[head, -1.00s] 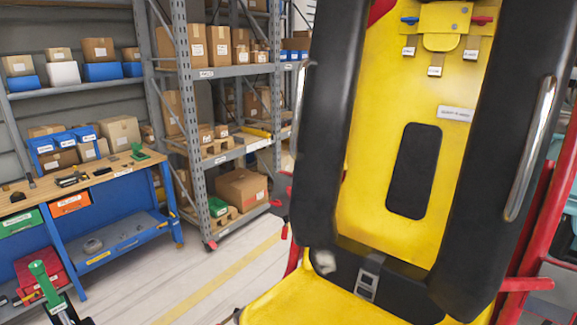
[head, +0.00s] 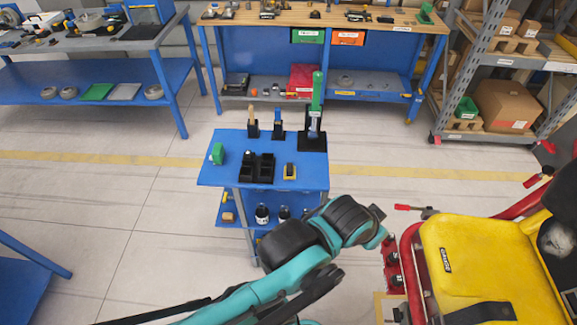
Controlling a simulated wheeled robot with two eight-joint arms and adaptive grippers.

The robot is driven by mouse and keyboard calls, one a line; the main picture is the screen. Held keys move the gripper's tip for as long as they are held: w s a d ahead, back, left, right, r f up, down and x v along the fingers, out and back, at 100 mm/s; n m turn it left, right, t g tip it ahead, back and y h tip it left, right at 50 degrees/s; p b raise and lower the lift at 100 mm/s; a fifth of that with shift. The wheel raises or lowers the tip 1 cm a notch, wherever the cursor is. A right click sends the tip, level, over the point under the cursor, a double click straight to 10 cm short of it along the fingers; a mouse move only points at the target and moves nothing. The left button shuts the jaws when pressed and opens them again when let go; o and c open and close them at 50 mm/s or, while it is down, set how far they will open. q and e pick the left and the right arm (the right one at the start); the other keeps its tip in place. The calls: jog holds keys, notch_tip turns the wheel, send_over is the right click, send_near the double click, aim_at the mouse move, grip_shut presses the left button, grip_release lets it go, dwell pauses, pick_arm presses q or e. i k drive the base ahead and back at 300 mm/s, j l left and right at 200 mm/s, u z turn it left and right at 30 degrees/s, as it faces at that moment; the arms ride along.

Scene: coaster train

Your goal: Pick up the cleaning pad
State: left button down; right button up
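I cannot tell for sure which item is the cleaning pad. A small blue cart (head: 310,178) stands mid-floor in the head view. On its top are a small green block (head: 218,154) at the left edge and a small yellow-and-dark block (head: 290,171) at the front right. My teal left arm comes in from the lower left and passes in front of the cart's lower right. Its dark end, my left gripper (head: 378,222), is right of the cart and beside the red-framed yellow seat. Its fingers cannot be made out. My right gripper is out of view.
The cart top also holds a black tray (head: 256,168) and several upright tools; bottles stand on its lower shelf. A yellow seat (head: 470,255) with red frame is at right. Workbenches (head: 320,22) and a shelf rack (head: 480,60) line the back. Floor left of the cart is clear.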

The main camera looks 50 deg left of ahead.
aim_at(290, 171)
jog(key=u, duration=1.85)
jog(key=k+z, duration=0.1)
jog(key=k, duration=0.55)
jog(key=j+z, duration=0.1)
jog(key=z, duration=0.3)
jog(key=i+j+z, duration=0.1)
jog(key=z, duration=0.3)
jog(key=j+z, duration=0.15)
jog(key=z, duration=0.25)
jog(key=j+z, duration=0.15)
jog(key=z, duration=0.25)
jog(key=i+j, duration=0.2)
jog(key=i, duration=0.3)
jog(key=k, duration=0.5)
jog(key=i+u, duration=0.1)
jog(key=u, duration=0.3)
jog(key=i+u, duration=0.1)
jog(key=u, duration=0.35)
jog(key=l+u, duration=0.1)
jog(key=u, duration=0.3)
jog(key=i+l+u, duration=0.1)
jog(key=u, duration=0.3)
jog(key=i+l, duration=0.15)
